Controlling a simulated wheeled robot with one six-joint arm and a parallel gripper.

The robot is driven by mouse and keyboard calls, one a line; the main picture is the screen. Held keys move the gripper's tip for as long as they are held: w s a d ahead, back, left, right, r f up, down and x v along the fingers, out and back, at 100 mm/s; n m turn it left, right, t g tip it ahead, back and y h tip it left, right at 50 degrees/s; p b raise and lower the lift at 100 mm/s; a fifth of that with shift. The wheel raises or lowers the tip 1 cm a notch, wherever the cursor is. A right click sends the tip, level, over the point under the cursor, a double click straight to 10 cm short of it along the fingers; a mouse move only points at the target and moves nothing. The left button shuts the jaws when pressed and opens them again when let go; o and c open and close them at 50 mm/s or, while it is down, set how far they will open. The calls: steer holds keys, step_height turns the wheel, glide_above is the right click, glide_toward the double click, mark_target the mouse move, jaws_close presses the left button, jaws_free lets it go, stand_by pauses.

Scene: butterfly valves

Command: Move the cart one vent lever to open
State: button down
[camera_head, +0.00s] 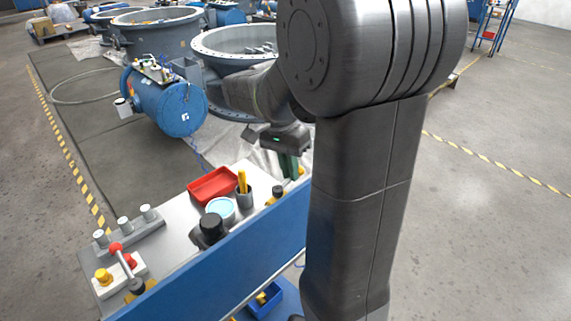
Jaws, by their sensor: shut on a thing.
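The cart (270,247) has a pale top and a blue side panel in the lower middle of the view. A lever with a red ball (115,248) stands tilted at its near left corner, beside a yellow knob (103,275). Whether this is the vent lever, I cannot tell. My gripper (289,158) is over the far right end of the cart, well away from the red-ball lever. It is shut on a dark green upright piece (289,168). My arm hides what lies to its right, and the finger contact is unclear.
On the cart top are a red tray (213,186), a pale blue tub (221,208), a grey cup with yellow sticks (244,192) and a black knob (209,229).

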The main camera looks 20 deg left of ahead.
steer(key=shift+d+m, duration=0.35)
steer(key=shift+m, duration=0.55)
steer(key=c, duration=1.5)
jaws_free()
steer(key=shift+r, duration=0.1)
step_height(320, 180, up, 13)
steer(key=w+a, duration=0.1)
steer(key=a, duration=0.1)
steer(key=shift+a+r, duration=0.2)
